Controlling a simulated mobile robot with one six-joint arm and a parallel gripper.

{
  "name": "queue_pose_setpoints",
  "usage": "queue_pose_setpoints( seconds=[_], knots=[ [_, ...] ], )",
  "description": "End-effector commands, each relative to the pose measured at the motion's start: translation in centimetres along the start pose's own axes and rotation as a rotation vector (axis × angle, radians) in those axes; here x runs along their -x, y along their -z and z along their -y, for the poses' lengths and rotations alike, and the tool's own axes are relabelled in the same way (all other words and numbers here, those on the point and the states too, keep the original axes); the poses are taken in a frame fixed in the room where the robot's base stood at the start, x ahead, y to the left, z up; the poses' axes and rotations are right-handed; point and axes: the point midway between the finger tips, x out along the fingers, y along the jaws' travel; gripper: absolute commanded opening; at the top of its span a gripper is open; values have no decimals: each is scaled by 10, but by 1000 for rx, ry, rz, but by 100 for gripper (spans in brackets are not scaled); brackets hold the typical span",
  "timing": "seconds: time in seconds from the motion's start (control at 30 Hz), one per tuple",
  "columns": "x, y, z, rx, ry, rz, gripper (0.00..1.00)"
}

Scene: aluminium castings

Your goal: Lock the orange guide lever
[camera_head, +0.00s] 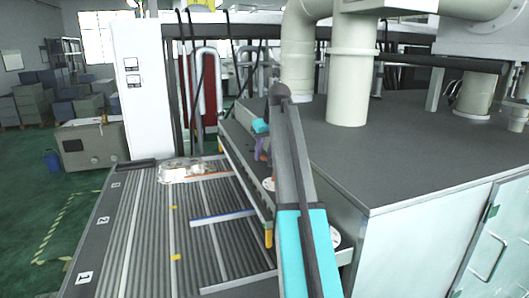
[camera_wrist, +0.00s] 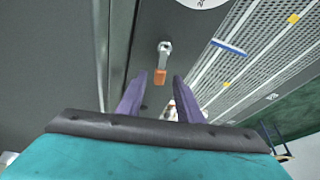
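The orange guide lever (camera_wrist: 160,76) shows in the wrist view as a small orange tip on a metal pivot fixed to a dark grey panel (camera_wrist: 185,65). My gripper (camera_wrist: 158,88) has its two purple fingers apart, with nothing between them that I can see held. The orange tip appears just beyond and between the fingertips; whether they touch it I cannot tell. In the head view my gripper (camera_head: 263,150) is beside the long rail on the machine's left side. An orange-yellow piece (camera_head: 268,238) hangs on that rail, nearer the camera; I cannot tell if it is the same lever.
A ribbed conveyor bed (camera_head: 145,230) with numbered lanes lies to the left, with a shiny casting (camera_head: 185,170) at its far end. The grey-topped machine (camera_head: 400,140) with thick pipes (camera_head: 350,80) fills the right. A white round disc (camera_head: 335,238) sits on the rail.

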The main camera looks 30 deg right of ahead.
Motion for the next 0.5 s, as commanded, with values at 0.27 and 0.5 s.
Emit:
queue_pose_setpoints(
  seconds=[0.27, 0.5],
  knots=[
    [0, 0, 0, 0, 0, 0, 13],
    [0, 0, 0, 1, 1, 1, 0]
  ],
)
